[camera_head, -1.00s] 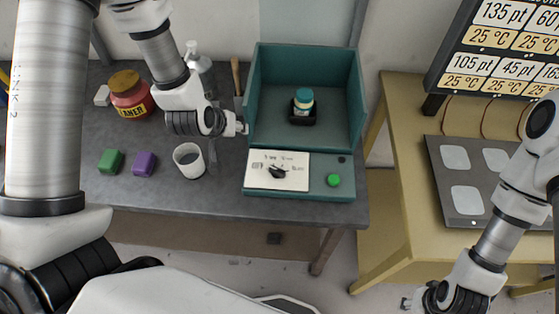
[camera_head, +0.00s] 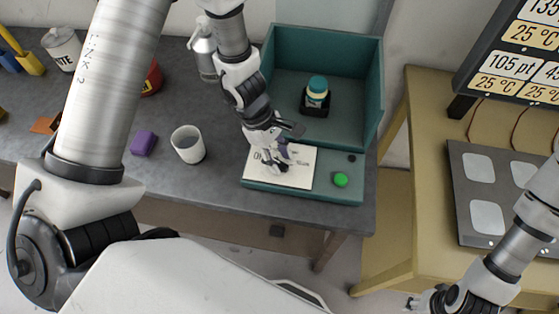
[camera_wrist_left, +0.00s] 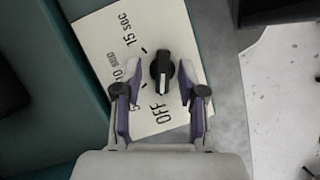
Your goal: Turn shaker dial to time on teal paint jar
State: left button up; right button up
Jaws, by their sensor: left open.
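The paint jar (camera_head: 317,92) has a teal lid and a pale label too small to read. It stands in a black holder (camera_head: 316,104) inside the teal shaker box (camera_head: 280,90). The shaker's cream dial plate (camera_head: 300,178) is on the front panel. In the left wrist view the black dial knob (camera_wrist_left: 161,76) stands on the plate (camera_wrist_left: 97,28), which reads "OFF", "15 sec" and a partly covered "10 sec". My left gripper (camera_head: 280,157) is over the plate; its open fingers (camera_wrist_left: 160,80) are on either side of the knob. Contact cannot be told. My right gripper (camera_head: 412,303) is at the bottom right.
A green button (camera_head: 341,180) sits right of the plate. A grey cup (camera_head: 188,145) and a purple block (camera_head: 144,143) stand left on the grey table. The yellow table (camera_head: 425,150) at right bears a grey board with pale pads (camera_head: 465,170) and a sign.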

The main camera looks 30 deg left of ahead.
pick_arm(q)
jog(key=shift+d+f, duration=0.15)
jog(key=shift+f, duration=0.15)
jog(key=shift+s+r, duration=0.15)
jog(key=shift+s, duration=0.1)
grip_shut()
